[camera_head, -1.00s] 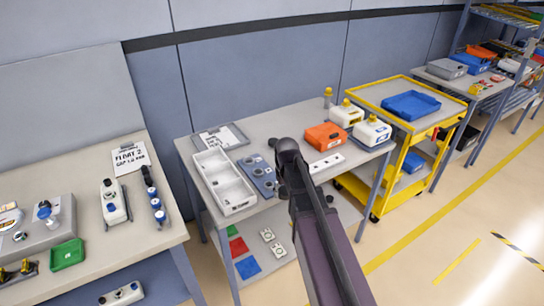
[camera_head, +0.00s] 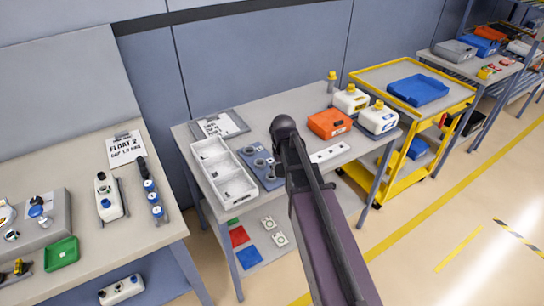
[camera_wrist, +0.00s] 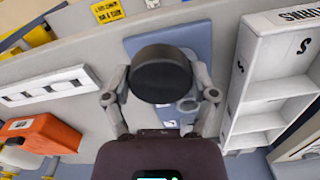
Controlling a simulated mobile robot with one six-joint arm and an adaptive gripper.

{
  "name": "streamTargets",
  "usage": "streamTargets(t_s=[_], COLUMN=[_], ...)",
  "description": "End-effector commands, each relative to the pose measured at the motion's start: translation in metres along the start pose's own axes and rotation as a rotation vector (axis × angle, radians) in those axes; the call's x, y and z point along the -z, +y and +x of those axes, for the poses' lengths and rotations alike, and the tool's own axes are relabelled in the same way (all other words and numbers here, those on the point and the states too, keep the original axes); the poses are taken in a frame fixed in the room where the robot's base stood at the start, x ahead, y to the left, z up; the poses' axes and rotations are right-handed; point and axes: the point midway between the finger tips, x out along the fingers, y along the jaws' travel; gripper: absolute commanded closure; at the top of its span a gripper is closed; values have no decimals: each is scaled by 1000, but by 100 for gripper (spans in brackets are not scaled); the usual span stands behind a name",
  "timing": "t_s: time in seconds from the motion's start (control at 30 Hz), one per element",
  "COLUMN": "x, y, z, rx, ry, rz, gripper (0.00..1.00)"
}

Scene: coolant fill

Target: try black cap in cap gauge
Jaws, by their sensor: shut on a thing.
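My gripper (camera_wrist: 160,96) is shut on the black cap (camera_wrist: 162,72), its two fingers at the cap's sides in the wrist view. The cap is a dark round disc and covers part of the blue plate behind it. This blue plate, apparently the cap gauge (camera_head: 272,180), lies on the middle table with grey rings on it. It also shows in the wrist view (camera_wrist: 195,40), with one ring partly visible beside the cap. I cannot tell the gap between cap and plate.
A white divided tray (camera_head: 236,193) lies left of the blue plate. A white strip with holes (camera_head: 330,152), an orange box (camera_head: 329,124) and white jugs (camera_head: 378,118) are to the right. A clipboard (camera_head: 222,126) lies behind the tray. A yellow cart (camera_head: 395,185) stands farther right.

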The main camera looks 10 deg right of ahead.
Motion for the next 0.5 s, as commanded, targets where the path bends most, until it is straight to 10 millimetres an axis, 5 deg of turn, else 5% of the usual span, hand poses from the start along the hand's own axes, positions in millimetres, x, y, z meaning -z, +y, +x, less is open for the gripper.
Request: streamTargets(t_s=[0.5], x=[22], y=[-16], z=[-35], rx=[0], ry=[0], rz=[4], gripper=[58])
